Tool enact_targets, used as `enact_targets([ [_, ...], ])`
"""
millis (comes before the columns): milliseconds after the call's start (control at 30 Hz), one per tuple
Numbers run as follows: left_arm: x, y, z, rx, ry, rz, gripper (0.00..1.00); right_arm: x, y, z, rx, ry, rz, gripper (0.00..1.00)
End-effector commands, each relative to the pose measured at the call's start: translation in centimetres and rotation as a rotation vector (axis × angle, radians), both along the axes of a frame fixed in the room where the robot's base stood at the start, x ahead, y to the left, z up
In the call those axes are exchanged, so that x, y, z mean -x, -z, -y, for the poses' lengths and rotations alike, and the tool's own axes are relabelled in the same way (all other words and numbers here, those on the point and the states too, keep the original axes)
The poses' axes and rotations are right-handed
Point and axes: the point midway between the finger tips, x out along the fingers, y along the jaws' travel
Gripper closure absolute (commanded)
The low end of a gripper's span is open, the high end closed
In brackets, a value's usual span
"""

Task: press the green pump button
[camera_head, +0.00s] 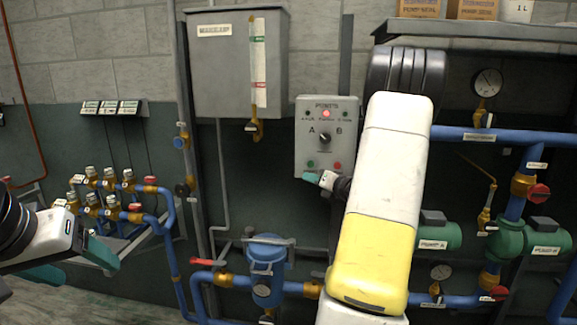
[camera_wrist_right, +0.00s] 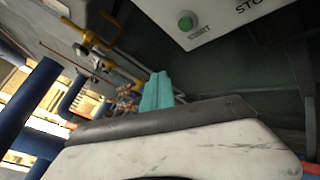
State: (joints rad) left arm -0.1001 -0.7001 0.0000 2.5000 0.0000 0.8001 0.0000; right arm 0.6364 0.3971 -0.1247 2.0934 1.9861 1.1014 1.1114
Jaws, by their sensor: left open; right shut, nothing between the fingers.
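The green pump button (camera_head: 311,164) is at the lower left of the grey pump control panel (camera_head: 310,140) on the wall. It also shows in the right wrist view (camera_wrist_right: 186,22), on the panel face at the top. My right gripper (camera_head: 310,177) is shut and empty just below the green button; its teal fingertips show in the right wrist view (camera_wrist_right: 157,92), apart from the button there. Whether they touch the panel's lower edge cannot be told. My left gripper (camera_head: 72,262) is open and empty at the lower left.
A red button (camera_head: 338,165) sits right of the green one, below a black selector knob (camera_head: 324,138). A red lamp (camera_head: 326,113) is bright at the panel top. A grey box (camera_head: 222,70) with a gauge hangs to the left. Blue pipes (camera_head: 480,134) and green pumps fill the right side.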

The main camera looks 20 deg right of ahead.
Motion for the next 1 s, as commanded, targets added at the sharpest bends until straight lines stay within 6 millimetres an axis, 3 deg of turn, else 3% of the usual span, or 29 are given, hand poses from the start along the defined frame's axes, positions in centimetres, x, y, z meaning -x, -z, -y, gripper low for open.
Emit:
enact_targets([
  [600,0.0,0.0,0.0,0.0,0.0,0.0,0.31,-6.3,0.0,3.8,0.002,-0.003,0.001,1.0],
  [1000,0.0,0.0,0.0,0.0,0.0,0.0,0.31,-7.3,0.0,4.4,0.001,-0.002,0.0,1.0],
])
